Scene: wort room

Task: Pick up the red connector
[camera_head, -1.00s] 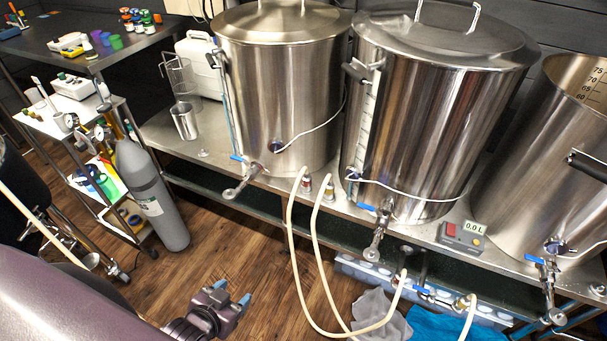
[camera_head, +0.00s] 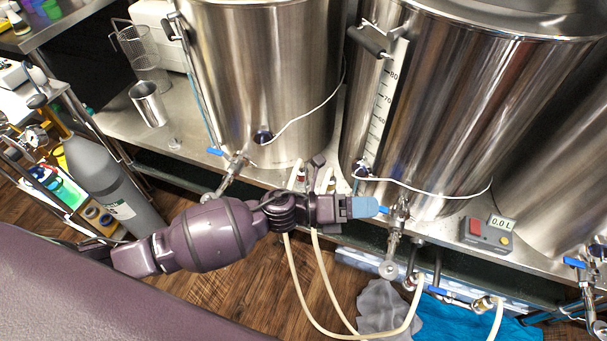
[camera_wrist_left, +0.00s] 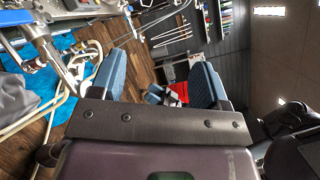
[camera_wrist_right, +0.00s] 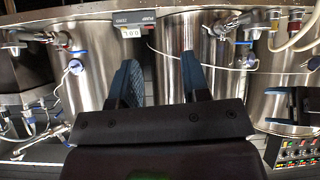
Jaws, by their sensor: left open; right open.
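The red connector (camera_head: 301,175) is small and sits at the top end of a cream hose, on the steel bench edge below the left kettle. It is partly hidden in the head view. My left gripper (camera_head: 362,207) is just right of it and lower in the picture, pointing right, with blue finger pads. In the left wrist view the left gripper (camera_wrist_left: 157,80) is open, with nothing between its fingers. I cannot make out the connector there. My right gripper (camera_wrist_right: 158,78) is open and empty in the right wrist view, facing the kettles. It is outside the head view.
A second cream hose (camera_head: 316,245) runs beside the first. Large steel kettles (camera_head: 262,80) with valves stand on the bench (camera_head: 185,147). A control box (camera_head: 486,236) reads 0.0 L. A grey gas cylinder (camera_head: 112,190) stands at left. Grey and blue cloths (camera_head: 465,322) lie below.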

